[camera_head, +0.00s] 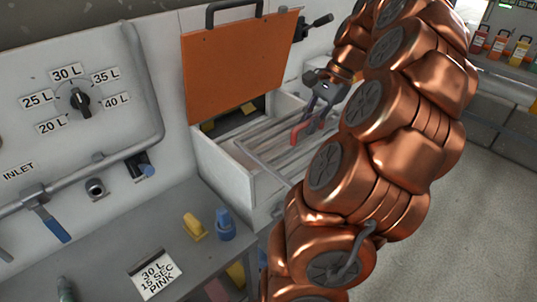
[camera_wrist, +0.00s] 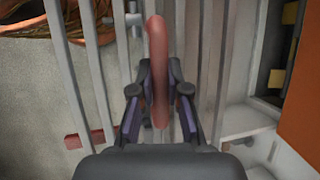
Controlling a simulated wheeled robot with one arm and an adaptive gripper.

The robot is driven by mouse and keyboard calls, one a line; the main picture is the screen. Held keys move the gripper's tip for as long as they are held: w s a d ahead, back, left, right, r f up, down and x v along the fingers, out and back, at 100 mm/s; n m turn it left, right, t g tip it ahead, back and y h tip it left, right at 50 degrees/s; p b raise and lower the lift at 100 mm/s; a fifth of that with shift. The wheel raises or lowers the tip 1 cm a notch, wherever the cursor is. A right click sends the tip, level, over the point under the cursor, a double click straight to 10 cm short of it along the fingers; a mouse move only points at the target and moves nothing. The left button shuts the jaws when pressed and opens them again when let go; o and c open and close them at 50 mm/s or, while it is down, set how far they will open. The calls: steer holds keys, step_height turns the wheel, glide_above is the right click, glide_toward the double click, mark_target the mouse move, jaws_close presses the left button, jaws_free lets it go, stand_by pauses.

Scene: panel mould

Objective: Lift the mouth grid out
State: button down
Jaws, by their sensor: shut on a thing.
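The mouth grid (camera_head: 262,150) is a frame of long grey bars at the open white mouth box (camera_head: 222,172). Its bars (camera_wrist: 212,60) also fill much of the wrist view. I cannot tell whether the grid rests in the mouth or is raised a little. My gripper (camera_head: 312,118) is shut on the grid's red handle (camera_head: 299,133). In the wrist view the handle (camera_wrist: 157,60) stands between the two dark fingers of my gripper (camera_wrist: 160,98). My arm hides the right part of the grid in the head view.
An orange lid (camera_head: 238,65) stands open behind the mouth, with its edge (camera_wrist: 305,110) near in the wrist view. A yellow object (camera_head: 194,227), a blue object (camera_head: 225,226) and a label card (camera_head: 155,275) are on the grey bench at the front. Concrete floor (camera_head: 480,190) is clear to the right.

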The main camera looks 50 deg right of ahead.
steer(key=shift+s+a+b, duration=0.2)
steer(key=shift+s+b, duration=0.75)
steer(key=shift+s, duration=0.85)
steer(key=shift+s+a+b, duration=0.2)
steer(key=shift+s+b, duration=0.7)
steer(key=shift+s, duration=1.15)
